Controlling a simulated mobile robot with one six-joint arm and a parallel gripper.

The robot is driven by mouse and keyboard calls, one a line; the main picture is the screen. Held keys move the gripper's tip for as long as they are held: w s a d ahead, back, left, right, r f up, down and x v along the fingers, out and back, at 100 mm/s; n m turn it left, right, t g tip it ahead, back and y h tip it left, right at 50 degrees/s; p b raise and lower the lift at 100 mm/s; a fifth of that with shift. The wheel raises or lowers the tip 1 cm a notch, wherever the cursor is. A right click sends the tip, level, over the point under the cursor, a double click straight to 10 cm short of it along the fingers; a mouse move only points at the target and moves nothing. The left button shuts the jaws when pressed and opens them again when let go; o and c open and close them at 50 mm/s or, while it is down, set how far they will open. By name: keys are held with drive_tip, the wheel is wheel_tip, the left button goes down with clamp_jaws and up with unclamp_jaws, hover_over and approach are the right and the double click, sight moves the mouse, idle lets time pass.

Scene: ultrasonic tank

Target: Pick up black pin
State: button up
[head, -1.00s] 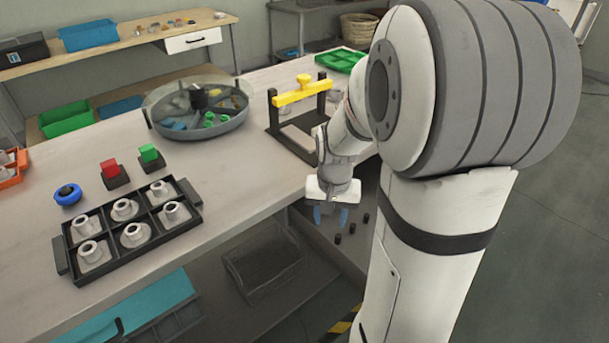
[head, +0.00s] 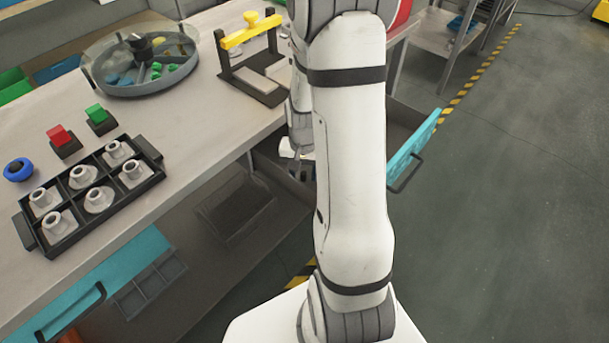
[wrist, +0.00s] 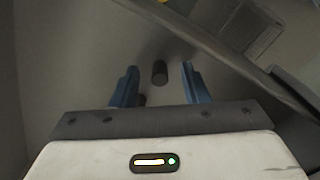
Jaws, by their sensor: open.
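In the wrist view, a short black pin (wrist: 159,76) stands on the grey floor of the drawer, in the gap between the blue fingers of my gripper (wrist: 160,68). The fingers are open, one on each side of the pin, with visible space on both sides. A second dark pin (wrist: 141,100) shows partly beside the left finger, nearer the palm.
The open drawer has a teal front (head: 424,143). The drawer wall (wrist: 215,50) runs close to the right finger in the wrist view. On the bench above stand a yellow-handled press frame (head: 250,60), a round divided tank (head: 140,75) and a black tray (head: 150,190) of white parts.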

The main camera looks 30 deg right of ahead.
clamp_jaws()
idle(0.4)
drive_tip(key=shift+r, duration=0.1)
